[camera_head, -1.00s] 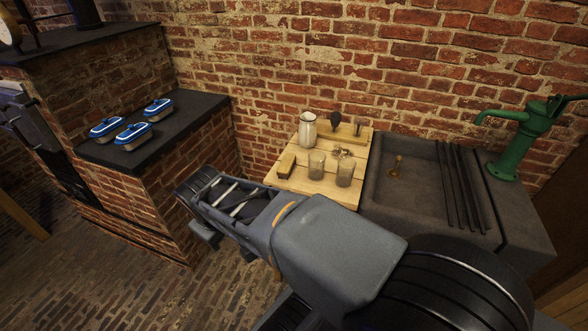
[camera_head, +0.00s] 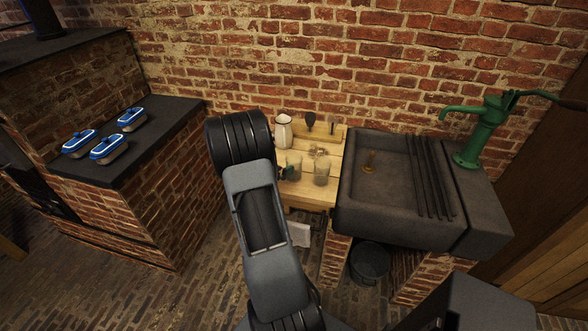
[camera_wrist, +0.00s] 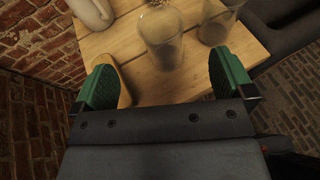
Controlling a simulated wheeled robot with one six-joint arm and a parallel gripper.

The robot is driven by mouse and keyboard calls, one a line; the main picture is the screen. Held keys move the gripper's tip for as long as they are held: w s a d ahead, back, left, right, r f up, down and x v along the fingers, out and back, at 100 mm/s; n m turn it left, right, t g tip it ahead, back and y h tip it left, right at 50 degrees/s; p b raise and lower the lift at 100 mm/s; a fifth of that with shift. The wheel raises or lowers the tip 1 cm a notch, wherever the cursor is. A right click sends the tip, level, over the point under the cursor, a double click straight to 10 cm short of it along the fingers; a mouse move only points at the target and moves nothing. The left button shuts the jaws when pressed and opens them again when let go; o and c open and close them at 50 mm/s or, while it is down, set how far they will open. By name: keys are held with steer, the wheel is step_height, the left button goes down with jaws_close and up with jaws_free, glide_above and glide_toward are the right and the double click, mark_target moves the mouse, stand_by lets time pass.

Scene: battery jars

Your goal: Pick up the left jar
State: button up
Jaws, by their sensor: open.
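The left jar (camera_head: 294,163) is a clear, brownish glass standing upright on the wooden table (camera_head: 304,197). In the wrist view the left jar (camera_wrist: 162,48) stands ahead of my gripper (camera_wrist: 165,82), between the lines of its fingers. The right jar (camera_head: 321,173) stands just to its right and also shows in the wrist view (camera_wrist: 217,27). My gripper is open and empty, with green pads spread wide. In the head view my arm hides most of it; a bit of green shows beside the left jar.
A wooden block (camera_wrist: 122,82) lies close by the left finger. A cream pitcher (camera_head: 283,133) stands behind the jars. A stone sink (camera_head: 385,188) with a green pump (camera_head: 486,130) is to the right.

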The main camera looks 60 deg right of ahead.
steer(key=p, duration=0.1)
glide_toward(299, 157)
steer(key=d, duration=0.2)
steer(key=shift+f+p+x, duration=0.2)
steer(key=shift+p+x, duration=0.3)
steer(key=shift+x, duration=0.8)
steer(key=shift+f+p+x, duration=0.15)
steer(key=shift+p+x, duration=0.3)
steer(key=shift+x, duration=0.85)
steer(key=shift+a, duration=0.2)
steer(key=c, duration=1.3)
steer(key=shift+c, duration=0.2)
